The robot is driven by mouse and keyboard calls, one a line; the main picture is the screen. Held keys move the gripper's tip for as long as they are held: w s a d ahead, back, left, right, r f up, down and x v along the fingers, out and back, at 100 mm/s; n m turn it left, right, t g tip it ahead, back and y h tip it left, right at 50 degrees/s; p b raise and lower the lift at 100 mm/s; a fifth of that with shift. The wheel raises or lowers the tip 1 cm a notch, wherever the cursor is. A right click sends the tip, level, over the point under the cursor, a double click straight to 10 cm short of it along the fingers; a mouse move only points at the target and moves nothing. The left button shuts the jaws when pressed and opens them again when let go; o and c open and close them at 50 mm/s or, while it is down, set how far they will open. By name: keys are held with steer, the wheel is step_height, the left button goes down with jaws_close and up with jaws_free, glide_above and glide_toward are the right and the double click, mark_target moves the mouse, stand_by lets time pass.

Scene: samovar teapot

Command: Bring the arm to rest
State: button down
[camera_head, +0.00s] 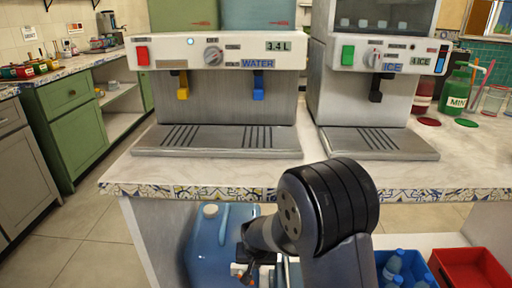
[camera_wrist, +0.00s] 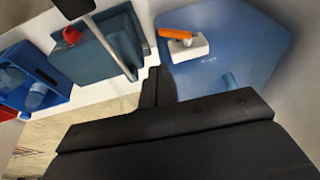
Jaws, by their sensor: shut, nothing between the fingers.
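My arm rises from the bottom of the head view, its thick black joint in front of the counter's front edge. It bends down and left below the counter top. My gripper (camera_wrist: 158,78) shows in the wrist view as dark fingers, shut together with nothing between them. It points toward the under-counter space, beside a large blue jug (camera_wrist: 225,65). In the head view the same blue jug (camera_head: 203,245) stands under the counter, partly covered by my arm. I cannot tell whether the gripper touches it.
The counter (camera_head: 225,172) carries a water dispenser (camera_head: 222,105) and an ice dispenser (camera_head: 370,95). A blue crate (camera_head: 418,264) of bottles and a red crate (camera_head: 470,270) sit below on the right. A teal box (camera_wrist: 100,55) is close by in the wrist view. Floor at left is clear.

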steer(key=shift+v, duration=0.85)
